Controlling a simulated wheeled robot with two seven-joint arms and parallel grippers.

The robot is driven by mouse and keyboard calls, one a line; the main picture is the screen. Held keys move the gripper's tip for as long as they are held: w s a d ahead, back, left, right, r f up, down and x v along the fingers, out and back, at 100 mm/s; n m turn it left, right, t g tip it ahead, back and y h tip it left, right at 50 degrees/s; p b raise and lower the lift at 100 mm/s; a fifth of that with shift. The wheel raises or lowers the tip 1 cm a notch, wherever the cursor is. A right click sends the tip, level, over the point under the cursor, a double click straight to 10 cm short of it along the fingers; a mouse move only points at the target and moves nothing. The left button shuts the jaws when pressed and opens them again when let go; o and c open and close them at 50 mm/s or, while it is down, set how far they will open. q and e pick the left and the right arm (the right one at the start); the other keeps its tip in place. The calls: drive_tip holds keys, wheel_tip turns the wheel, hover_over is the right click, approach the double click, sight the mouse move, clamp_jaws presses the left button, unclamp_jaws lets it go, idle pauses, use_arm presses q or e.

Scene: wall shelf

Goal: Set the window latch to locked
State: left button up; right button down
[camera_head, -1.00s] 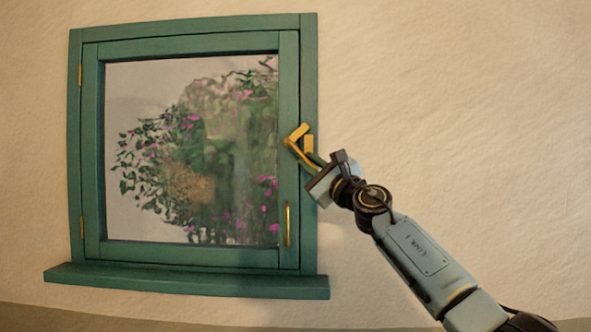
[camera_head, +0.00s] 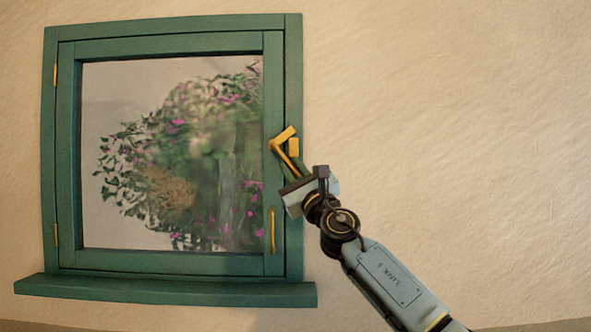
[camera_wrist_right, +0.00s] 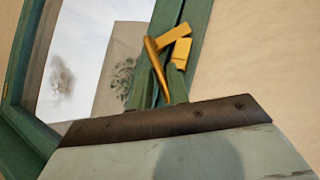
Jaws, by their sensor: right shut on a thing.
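The green-framed window (camera_head: 165,265) is shut in the pale wall. The brass window latch (camera_head: 283,139) sits on the right side of the frame, with its lever slanting down and right toward my right gripper. My right gripper (camera_head: 293,170) comes in from the lower right and is shut on the latch lever. In the right wrist view the latch (camera_wrist_right: 173,46) shows at the top centre, and its lever runs down between the green fingers of the gripper (camera_wrist_right: 160,90). The lever's lower end is partly hidden by the gripper. My left gripper is not in view.
A brass vertical handle (camera_head: 272,231) is on the window sash below the latch. Brass hinges (camera_head: 56,236) are on the left side. A green sill (camera_head: 165,291) sticks out below. The wall (camera_head: 450,120) to the right is bare.

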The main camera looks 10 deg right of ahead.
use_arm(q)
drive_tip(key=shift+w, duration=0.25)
use_arm(e)
drive_tip(key=shift+a+f, duration=0.5)
drive_tip(key=shift+f, duration=0.1)
drive_tip(key=c, duration=1.8)
unclamp_jaws()
drive_tip(key=o, duration=0.3)
drive_tip(key=shift+w+a, duration=0.15)
drive_tip(key=shift+a, duration=0.05)
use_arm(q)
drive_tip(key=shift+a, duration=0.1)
use_arm(e)
drive_tip(key=shift+o, duration=0.2)
drive_tip(key=shift+d, duration=0.1)
